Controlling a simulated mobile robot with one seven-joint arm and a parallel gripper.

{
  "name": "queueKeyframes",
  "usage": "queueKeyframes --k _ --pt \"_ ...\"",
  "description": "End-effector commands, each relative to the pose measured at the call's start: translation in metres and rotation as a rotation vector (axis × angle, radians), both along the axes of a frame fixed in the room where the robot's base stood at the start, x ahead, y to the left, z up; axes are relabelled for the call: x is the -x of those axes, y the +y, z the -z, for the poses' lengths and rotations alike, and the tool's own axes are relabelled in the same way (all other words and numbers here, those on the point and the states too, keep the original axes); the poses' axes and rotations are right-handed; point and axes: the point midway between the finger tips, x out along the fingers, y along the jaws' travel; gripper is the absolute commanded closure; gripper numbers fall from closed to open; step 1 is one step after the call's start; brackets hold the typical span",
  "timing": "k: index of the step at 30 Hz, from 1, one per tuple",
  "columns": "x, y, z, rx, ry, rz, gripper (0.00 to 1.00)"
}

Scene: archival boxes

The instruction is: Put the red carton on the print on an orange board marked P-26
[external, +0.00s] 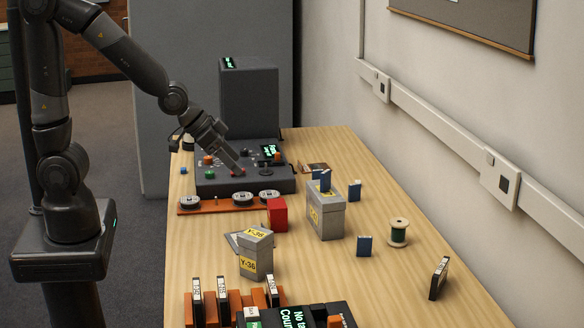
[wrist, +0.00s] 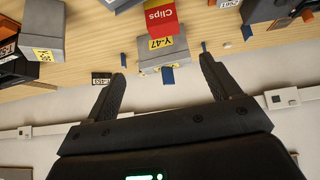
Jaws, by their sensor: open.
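The red carton (external: 277,214) stands upright on the table, just left of a large grey box (external: 325,222). In the wrist view the red carton (wrist: 162,16) reads "Clips" and appears upside down. A small flat dark piece with brownish-orange edges (external: 313,167) lies behind the large grey box; I cannot read a P-26 mark on it. A flat dark and orange piece (wrist: 289,18) also shows at the wrist view's upper right, its label cut off. My gripper (external: 239,171) is over the dark console, apart from the carton. It is open and empty in the wrist view (wrist: 163,69).
A dark console (external: 215,184) with knobs and an orange strip (external: 190,210) with reels lie left of the carton. A grey Y-36 box (external: 255,265) stands in front. The front right table is mostly clear.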

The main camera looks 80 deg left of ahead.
Motion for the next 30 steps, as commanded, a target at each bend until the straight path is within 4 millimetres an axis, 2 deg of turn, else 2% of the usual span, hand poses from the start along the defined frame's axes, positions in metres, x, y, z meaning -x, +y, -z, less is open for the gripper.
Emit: queueKeyframes --k 1,3,9,17,30 --pt "-0.009 -0.001 0.015 -0.003 -0.003 -0.001 0.18" --pt "-0.020 -0.001 0.031 -0.007 -0.023 -0.005 0.18" --pt "-0.042 -0.002 0.065 -0.021 -0.071 -0.009 0.18" --pt "-0.052 -0.002 0.082 -0.028 -0.093 -0.012 0.18" --pt "-0.085 -0.001 0.114 -0.027 -0.093 -0.011 0.18"
